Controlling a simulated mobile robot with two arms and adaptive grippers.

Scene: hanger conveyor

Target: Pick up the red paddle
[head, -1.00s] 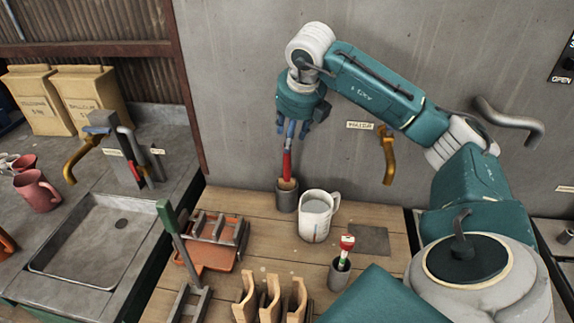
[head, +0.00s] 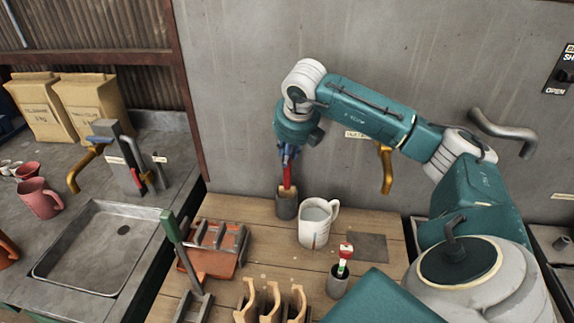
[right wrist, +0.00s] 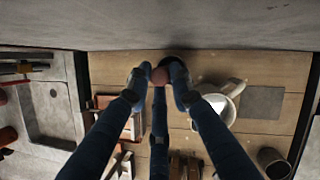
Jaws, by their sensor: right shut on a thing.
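The red paddle (head: 287,177) stands upright in a dark cylindrical holder (head: 286,207) at the back of the wooden bench, near the wall. Its lower end is a wooden tan piece at the holder's mouth. My right gripper (head: 289,154) comes down from above and is shut on the top of the paddle's red handle. In the right wrist view, the fingertips (right wrist: 160,80) close around a reddish round end (right wrist: 159,76). The fingers hide part of the handle. My left gripper is not in view.
A white mug (head: 315,228) stands just right of the holder. An orange tray with a rack (head: 217,248) and wooden stands (head: 272,300) lie at left and front. A gold tap (head: 386,168) juts from the wall.

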